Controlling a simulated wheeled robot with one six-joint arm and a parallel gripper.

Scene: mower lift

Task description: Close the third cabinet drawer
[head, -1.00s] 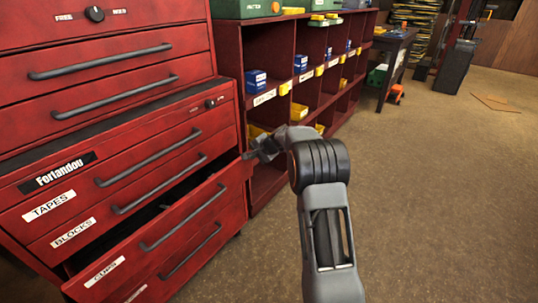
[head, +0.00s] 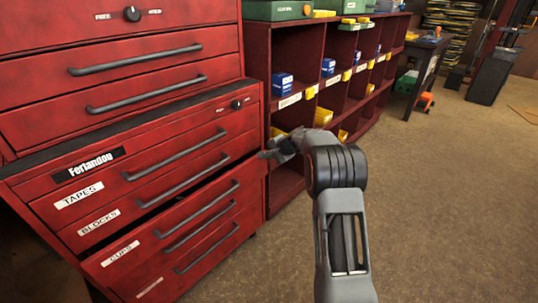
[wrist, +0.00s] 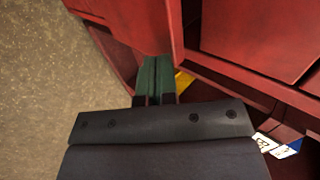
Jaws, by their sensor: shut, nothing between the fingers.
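The red lower cabinet (head: 35,190) stands at the left in the head view, with drawers labelled TAPES, BLOCKS and CUPS from the top down. The third drawer, CUPS (head: 145,250), stands slightly out, with a narrow dark gap above its front. The drawers above it look closed. My gripper (head: 263,155) is at the cabinet's right front edge, near the upper drawers' right ends. In the wrist view my gripper (wrist: 156,68) is shut and empty, with its fingers beside a red panel (wrist: 120,25). I cannot tell whether they touch it.
A red shelf unit (head: 257,60) with blue and yellow bins stands right of the cabinet. A dark table (head: 425,45) is farther back, with an orange item (head: 425,101) on the floor beside it. The brown floor (head: 450,200) to the right is clear.

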